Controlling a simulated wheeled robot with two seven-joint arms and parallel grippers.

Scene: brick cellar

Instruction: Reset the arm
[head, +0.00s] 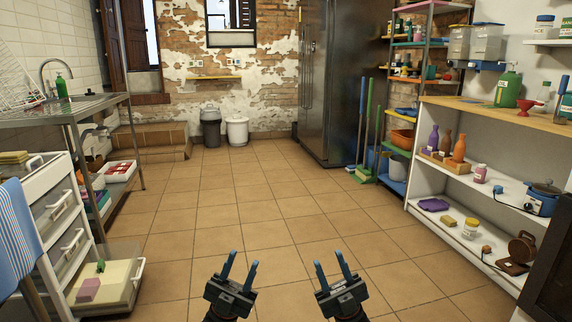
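My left gripper (240,269) is at the bottom of the head view, left of the middle. Its two blue fingers stand apart, with nothing between them. My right gripper (331,266) is beside it to the right, at about the same height in the picture. Its fingers are also apart and empty. Both point forward over the tiled floor (258,210), side by side with a gap between them. Most of both arms is out of the picture.
A white drawer cart (62,225) with an open bottom drawer and a metal sink table (65,110) stand at left. A white shelf unit (480,148) with bottles stands at right, near brooms (368,130). Bins (237,131) and a fridge (335,80) are at the back. The middle floor is clear.

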